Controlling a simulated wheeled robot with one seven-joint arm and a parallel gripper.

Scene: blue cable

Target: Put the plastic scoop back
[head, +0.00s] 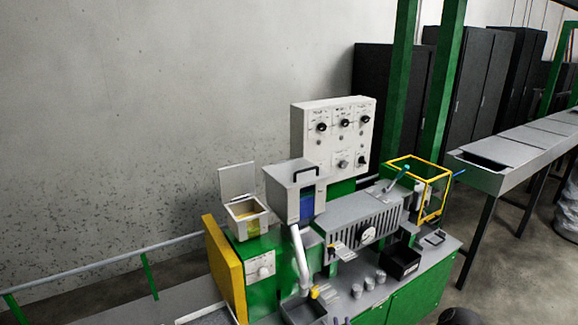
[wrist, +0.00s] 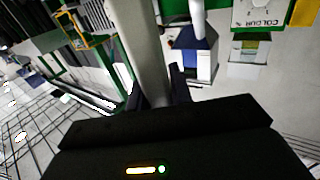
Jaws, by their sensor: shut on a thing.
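My gripper (wrist: 157,92) shows in the wrist view as two dark fingers above its black body. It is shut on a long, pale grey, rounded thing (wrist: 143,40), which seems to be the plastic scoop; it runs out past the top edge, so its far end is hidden. I cannot make out my gripper or this thing in the head view. In the head view, an open-lidded box with yellow contents (head: 246,216) stands left of a grey hopper (head: 290,190) with a blue window. Both also show upside down in the wrist view, apart from my gripper.
A white pipe (head: 299,258) runs down from the hopper to a dark tray (head: 303,311). Small grey cups (head: 369,284), a black bin (head: 401,261) and a yellow-framed guard (head: 433,190) are on the right. A white knob panel (head: 335,137) rises behind.

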